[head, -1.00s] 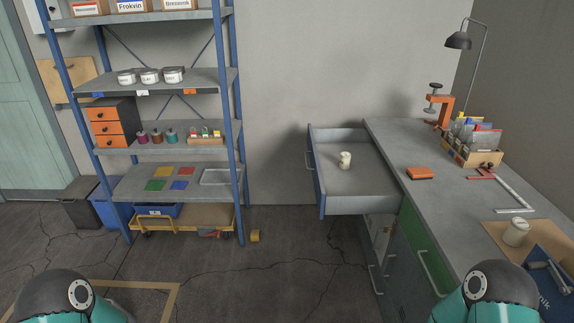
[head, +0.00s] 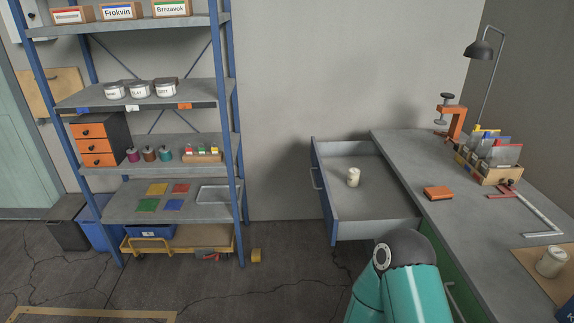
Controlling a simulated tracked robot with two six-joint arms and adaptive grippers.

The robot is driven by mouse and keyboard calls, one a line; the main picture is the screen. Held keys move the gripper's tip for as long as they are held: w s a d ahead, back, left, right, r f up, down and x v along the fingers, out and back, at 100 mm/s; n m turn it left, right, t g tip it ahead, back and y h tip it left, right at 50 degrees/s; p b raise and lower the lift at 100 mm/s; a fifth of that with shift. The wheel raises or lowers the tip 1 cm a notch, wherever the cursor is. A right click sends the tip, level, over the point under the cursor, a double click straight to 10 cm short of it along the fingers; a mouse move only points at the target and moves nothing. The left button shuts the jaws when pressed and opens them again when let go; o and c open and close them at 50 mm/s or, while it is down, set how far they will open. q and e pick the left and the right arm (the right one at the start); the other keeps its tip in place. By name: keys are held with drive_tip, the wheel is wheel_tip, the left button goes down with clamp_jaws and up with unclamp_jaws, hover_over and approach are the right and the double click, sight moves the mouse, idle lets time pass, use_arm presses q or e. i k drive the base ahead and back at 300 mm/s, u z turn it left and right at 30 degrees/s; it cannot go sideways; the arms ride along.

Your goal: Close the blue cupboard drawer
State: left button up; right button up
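The blue cupboard drawer (head: 324,205) stands pulled out from the concrete-topped bench, extending to the left. A small cream-coloured pot (head: 353,177) stands upright inside on the grey drawer floor. The teal link of my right arm rises at the bottom, in front of the cupboard below the drawer, and hides part of it. Neither of my grippers is in view.

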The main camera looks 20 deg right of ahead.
sight(380, 203)
drive_tip(key=z, duration=0.05)
drive_tip(key=i, duration=1.1)
drive_tip(key=z, duration=0.8)
drive_tip(key=i, duration=0.35)
drive_tip(key=z, duration=0.15)
drive_tip(key=k, duration=0.9)
drive_tip(key=z, duration=0.15)
drive_tip(key=i, duration=0.9)
drive_tip(key=u, duration=0.05)
